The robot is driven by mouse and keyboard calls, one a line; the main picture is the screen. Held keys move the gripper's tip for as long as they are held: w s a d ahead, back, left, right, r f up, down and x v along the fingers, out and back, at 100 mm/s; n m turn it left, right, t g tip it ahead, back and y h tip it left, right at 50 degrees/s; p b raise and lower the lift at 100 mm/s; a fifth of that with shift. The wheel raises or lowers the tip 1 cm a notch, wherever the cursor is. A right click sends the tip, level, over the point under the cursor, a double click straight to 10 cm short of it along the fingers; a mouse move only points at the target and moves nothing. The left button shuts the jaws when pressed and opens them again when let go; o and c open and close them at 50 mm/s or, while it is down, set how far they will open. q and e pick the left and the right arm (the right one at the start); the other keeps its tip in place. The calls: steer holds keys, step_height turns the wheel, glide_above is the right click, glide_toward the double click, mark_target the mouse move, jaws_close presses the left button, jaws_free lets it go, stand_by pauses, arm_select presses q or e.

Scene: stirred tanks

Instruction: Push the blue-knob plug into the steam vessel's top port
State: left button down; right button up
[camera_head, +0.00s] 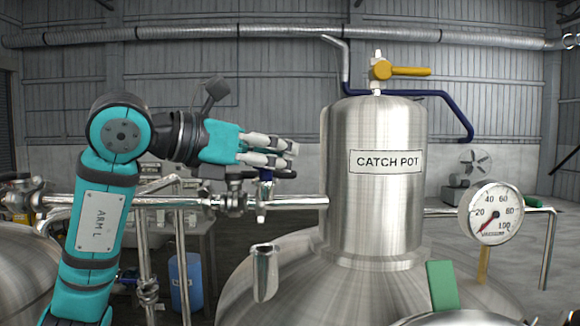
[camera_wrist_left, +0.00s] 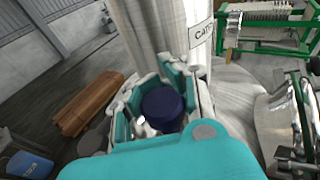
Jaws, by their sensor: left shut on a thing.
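My left gripper (camera_head: 280,153) reaches in from the left beside the catch pot, its pale fingers closed. In the left wrist view the fingers are shut around the dark blue knob (camera_wrist_left: 162,106) of the plug. In the head view a small dark blue part (camera_head: 267,178) shows just below the fingers; I cannot tell whether it is the plug or a pipe fitting behind. An open metal stub (camera_head: 265,270) rises from the domed steel vessel (camera_head: 310,272), lower than the gripper; I cannot tell if it is the top port. My right gripper is not in view.
The catch pot (camera_head: 376,205) stands close to the right of the gripper, with a yellow-handled valve (camera_head: 395,70) on top. A horizontal pipe (camera_head: 300,203) with valves runs below the hand. A vacuum gauge (camera_head: 492,213) is at right, a blue container (camera_head: 186,283) at lower left.

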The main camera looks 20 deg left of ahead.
mark_target(272, 194)
arm_select(q)
steer(key=shift+s+a, duration=0.2)
steer(key=shift+w, duration=0.1)
step_height(272, 194, down, 6)
steer(key=b, duration=0.5)
steer(key=shift+d, duration=0.1)
stand_by(0.7)
steer(key=shift+f+b, duration=0.5)
steer(key=shift+f, duration=0.05)
stand_by(0.8)
steer(key=shift+f+b, duration=1.25)
steer(key=shift+f, duration=0.2)
